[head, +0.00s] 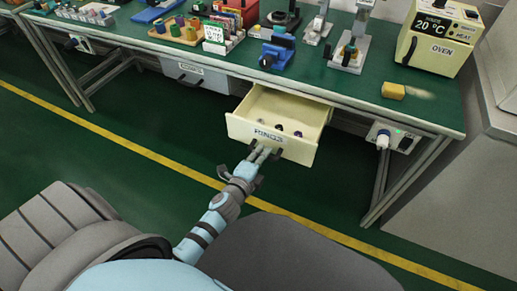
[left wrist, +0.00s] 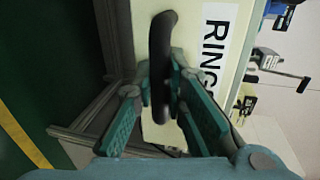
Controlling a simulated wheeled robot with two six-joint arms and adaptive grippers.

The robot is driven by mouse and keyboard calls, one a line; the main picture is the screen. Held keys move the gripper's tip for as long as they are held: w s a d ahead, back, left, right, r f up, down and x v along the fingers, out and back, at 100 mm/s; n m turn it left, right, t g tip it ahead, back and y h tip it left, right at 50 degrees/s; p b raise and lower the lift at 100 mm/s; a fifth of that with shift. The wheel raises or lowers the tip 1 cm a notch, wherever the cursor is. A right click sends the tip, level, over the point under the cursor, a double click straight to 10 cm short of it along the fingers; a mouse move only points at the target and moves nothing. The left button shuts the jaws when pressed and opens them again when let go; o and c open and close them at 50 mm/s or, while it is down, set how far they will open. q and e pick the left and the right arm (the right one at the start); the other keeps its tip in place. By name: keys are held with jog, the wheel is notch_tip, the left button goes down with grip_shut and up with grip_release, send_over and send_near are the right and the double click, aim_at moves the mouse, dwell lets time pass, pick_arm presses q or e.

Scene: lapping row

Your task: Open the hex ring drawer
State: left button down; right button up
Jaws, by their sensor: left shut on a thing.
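The cream drawer (head: 300,151) labelled RINGS hangs under the green workbench and is pulled well out. Several small dark rings (head: 279,127) lie on its floor. My left gripper (head: 261,151) is at the drawer's front, below the label. In the left wrist view the gripper (left wrist: 164,92) is shut on the dark bar handle (left wrist: 161,45), with the drawer front (left wrist: 192,32) and its RINGS label right behind. My right gripper is not in view.
A grey drawer (head: 194,77) is shut to the left under the green workbench (head: 439,113). The bench top holds a cream oven (head: 427,55), a yellow block (head: 393,90), a blue vise (head: 278,54) and a press (head: 349,55). Green floor in front is clear.

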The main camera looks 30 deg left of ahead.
pick_arm(q)
jog(key=c, duration=1.6)
grip_release()
jog(key=shift+s, duration=0.35)
jog(key=v, duration=1.1)
jog(key=shift+s+r, duration=0.15)
